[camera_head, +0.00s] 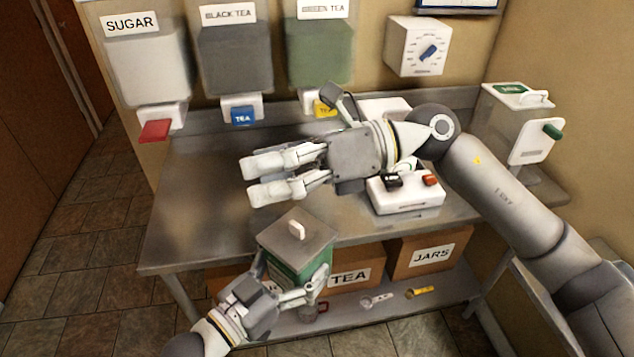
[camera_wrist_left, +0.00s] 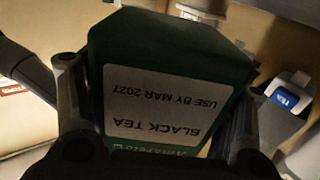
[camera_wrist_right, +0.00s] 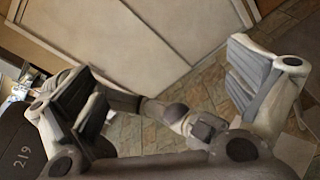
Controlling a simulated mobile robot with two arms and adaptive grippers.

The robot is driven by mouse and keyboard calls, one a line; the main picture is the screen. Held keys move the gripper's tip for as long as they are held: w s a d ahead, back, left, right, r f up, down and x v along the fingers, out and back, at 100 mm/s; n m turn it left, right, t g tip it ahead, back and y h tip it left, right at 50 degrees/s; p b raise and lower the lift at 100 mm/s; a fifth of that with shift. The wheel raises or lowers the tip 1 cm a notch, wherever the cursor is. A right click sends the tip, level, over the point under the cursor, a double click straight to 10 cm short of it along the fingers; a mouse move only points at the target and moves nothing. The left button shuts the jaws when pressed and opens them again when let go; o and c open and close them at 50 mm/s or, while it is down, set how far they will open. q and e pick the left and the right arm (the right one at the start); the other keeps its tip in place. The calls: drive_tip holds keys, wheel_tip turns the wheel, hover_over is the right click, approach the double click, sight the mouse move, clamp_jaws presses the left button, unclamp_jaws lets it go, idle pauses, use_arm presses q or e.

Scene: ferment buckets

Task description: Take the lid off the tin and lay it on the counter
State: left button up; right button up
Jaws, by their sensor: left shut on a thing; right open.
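The green tin (camera_head: 288,262) has a flat grey-brown lid (camera_head: 312,236) with a small white knob (camera_head: 297,230). The lid is on the tin, and the tin looks upright at the counter's front edge. My left gripper (camera_head: 290,272) is shut around the tin's sides. In the left wrist view the tin (camera_wrist_left: 215,65) fills the space between the fingers, its black tea label upside down. My right gripper (camera_head: 247,180) is open and empty above the counter (camera_head: 195,215), up and left of the lid in the head view. The right wrist view shows nothing between its fingers (camera_wrist_right: 160,90).
A white box with a red button (camera_head: 405,200) stands on the counter at right. Sugar (camera_head: 148,70), black tea (camera_head: 236,60) and green tea (camera_head: 318,50) dispensers hang behind. A clear bin (camera_head: 510,115) stands at back right. Boxes (camera_head: 350,277) sit below. The counter's left part is clear.

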drive_tip(key=s+h, duration=0.3)
drive_tip(key=h, duration=0.1)
drive_tip(key=m+t+h, duration=0.4)
drive_tip(key=t+h, duration=0.3)
drive_tip(key=h, duration=0.2)
approach(294, 225)
drive_tip(key=shift+y, duration=0.3)
drive_tip(key=x, duration=1)
drive_tip(key=shift+d+f, duration=0.25)
drive_tip(key=shift+f, duration=0.05)
drive_tip(key=c, duration=1.1)
drive_tip(key=shift+o, duration=0.2)
drive_tip(key=shift+a+r, duration=0.1)
drive_tip(key=shift+r, duration=0.15)
